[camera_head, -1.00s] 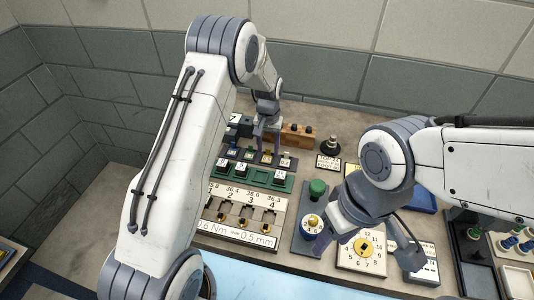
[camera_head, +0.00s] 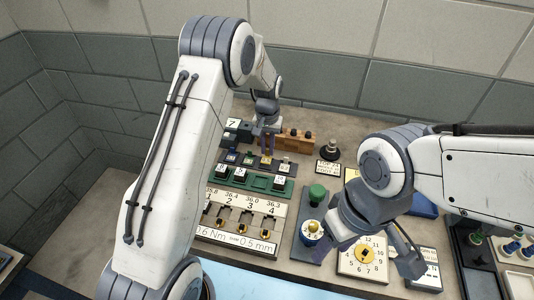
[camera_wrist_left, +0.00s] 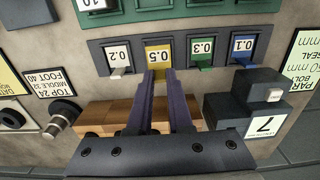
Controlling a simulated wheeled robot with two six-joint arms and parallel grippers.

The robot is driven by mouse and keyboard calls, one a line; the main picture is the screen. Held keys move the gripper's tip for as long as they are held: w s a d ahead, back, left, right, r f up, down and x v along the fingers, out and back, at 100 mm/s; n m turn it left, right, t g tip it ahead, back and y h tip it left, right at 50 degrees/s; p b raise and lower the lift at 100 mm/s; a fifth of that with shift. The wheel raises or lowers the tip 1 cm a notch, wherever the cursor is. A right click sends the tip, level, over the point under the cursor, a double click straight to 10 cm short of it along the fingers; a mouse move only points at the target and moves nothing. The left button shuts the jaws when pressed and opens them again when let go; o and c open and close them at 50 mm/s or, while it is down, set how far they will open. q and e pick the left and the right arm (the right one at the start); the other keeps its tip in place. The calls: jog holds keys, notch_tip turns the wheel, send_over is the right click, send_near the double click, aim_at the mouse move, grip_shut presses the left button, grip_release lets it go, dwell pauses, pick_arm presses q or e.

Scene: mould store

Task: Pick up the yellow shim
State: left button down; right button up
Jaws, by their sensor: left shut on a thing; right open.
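The yellow shim (camera_wrist_left: 157,58), marked 0.5, sits in a slot of the dark shim rack (camera_wrist_left: 265,28), between a white-tabbed 0.2 shim (camera_wrist_left: 117,58) and a green 0.3 shim (camera_wrist_left: 202,54). My left gripper (camera_wrist_left: 160,76) is shut on the yellow shim's near tab, its purple fingers close together. In the head view my left gripper (camera_head: 267,150) points down at the rack, with part of the yellow shim (camera_head: 265,161) showing below its fingers. My right gripper (camera_head: 368,252) is open and empty, low over the dial plate (camera_head: 345,264).
A wooden block (camera_head: 297,142) stands just behind my left gripper. A dark block marked 7 (camera_wrist_left: 248,110) is close beside it. The green tray (camera_head: 257,183) lies in front of the rack. A green knob (camera_head: 317,191) stands to the right.

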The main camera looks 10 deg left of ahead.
pick_arm(q)
jog(key=shift+r, duration=0.85)
jog(key=s+d+r+b, duration=0.2)
jog(key=d+r, duration=0.5)
jog(key=d, duration=0.4)
jog(key=shift+d+r+b, duration=0.15)
jog(key=shift+d+b, duration=0.1)
jog(key=shift+b, duration=0.25)
